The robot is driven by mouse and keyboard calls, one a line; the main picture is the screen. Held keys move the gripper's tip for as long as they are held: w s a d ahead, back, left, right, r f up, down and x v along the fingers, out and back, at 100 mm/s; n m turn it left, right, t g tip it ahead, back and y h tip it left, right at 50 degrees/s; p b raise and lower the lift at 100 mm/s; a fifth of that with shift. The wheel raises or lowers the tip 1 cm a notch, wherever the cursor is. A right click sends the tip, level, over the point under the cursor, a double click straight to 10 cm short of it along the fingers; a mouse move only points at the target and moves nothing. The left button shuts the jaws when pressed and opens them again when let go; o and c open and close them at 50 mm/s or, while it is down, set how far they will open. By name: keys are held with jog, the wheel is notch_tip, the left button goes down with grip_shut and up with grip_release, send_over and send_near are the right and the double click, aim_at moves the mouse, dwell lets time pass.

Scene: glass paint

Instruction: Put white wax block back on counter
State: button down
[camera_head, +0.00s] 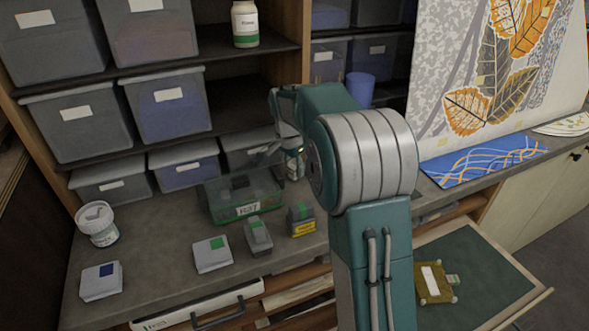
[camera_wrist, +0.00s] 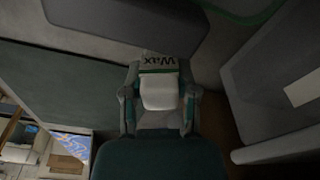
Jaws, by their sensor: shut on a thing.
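My gripper (camera_wrist: 160,108) is shut on a white wax block (camera_wrist: 158,92), with a finger on each side of it in the wrist view. A band marked "Wax" shows at the block's far end. In the head view my gripper (camera_head: 291,163) is above the back of the grey counter (camera_head: 155,250), by the right end of a clear green box (camera_head: 247,208). The block is small and hard to make out there, and I cannot tell its height above the counter.
Flat white boxes (camera_head: 212,254), a grey box (camera_head: 258,237), a black and yellow one (camera_head: 301,221) and a white tub (camera_head: 97,225) stand on the counter. Shelves with grey bins (camera_head: 78,122) rise behind. The counter's left middle is clear. An open drawer (camera_head: 490,270) is at right.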

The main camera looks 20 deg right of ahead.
jog(key=shift+f, duration=0.25)
jog(key=shift+f, duration=0.1)
jog(key=shift+c, duration=1.9)
grip_release()
